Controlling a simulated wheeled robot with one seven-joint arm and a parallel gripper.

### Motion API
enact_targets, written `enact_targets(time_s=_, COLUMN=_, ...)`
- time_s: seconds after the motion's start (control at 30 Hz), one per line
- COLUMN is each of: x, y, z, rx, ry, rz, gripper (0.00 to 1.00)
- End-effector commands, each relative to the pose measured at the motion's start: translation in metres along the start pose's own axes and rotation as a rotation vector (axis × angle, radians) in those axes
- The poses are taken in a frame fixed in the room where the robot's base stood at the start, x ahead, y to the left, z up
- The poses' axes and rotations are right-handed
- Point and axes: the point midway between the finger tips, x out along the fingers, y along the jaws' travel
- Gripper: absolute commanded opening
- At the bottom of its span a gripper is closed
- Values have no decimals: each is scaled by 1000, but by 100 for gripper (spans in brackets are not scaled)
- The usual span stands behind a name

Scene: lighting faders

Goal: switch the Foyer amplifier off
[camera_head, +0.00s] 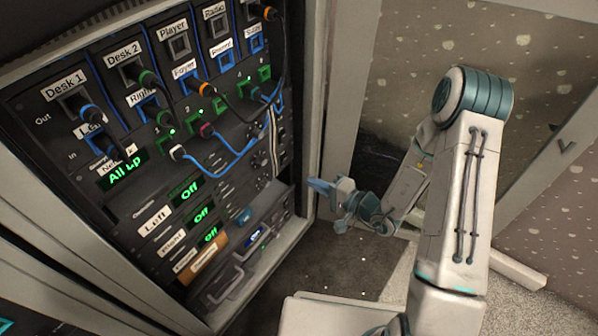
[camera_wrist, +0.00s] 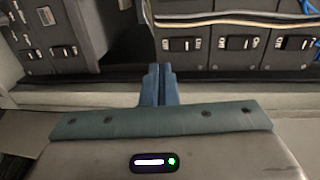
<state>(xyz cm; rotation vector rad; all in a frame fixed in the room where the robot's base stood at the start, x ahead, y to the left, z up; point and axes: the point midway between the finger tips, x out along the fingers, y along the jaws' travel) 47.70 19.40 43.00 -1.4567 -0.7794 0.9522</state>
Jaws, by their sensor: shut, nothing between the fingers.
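The equipment rack (camera_head: 110,225) fills the left of the head view. Its lower part has three stacked label rows: "Left" (camera_head: 152,220), "Right" (camera_head: 170,241) and a third label (camera_head: 185,260) too small to read surely. Beside them three green displays seem to read "Off", the lowest display (camera_head: 210,235) included.
Coloured cables (camera_head: 235,155) hang across the rack's sockets. An orange-brown box (camera_head: 207,257) and drawer-like handles sit at the rack's bottom. The rack's frame post (camera_head: 312,100) stands close to my gripper. Dark floor (camera_head: 335,265) below is clear.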

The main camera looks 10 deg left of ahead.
Motion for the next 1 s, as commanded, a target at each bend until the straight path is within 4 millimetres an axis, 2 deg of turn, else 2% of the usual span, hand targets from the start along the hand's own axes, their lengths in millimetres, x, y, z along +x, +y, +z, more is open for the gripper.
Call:
enact_targets(time_s=0.03, x=-14, y=0, z=-1, rx=5, ry=6, rz=3, gripper=0)
enact_targets(time_s=0.1, x=-27, y=4, z=-2, rx=3, ry=7, rz=3, gripper=0)
enact_targets(time_s=0.33, x=-55, y=12, z=-1, rx=1, ry=4, rz=1, gripper=0)
enact_targets(time_s=1.0, x=-58, y=12, z=0, rx=0, ry=-2, rz=0, gripper=0)
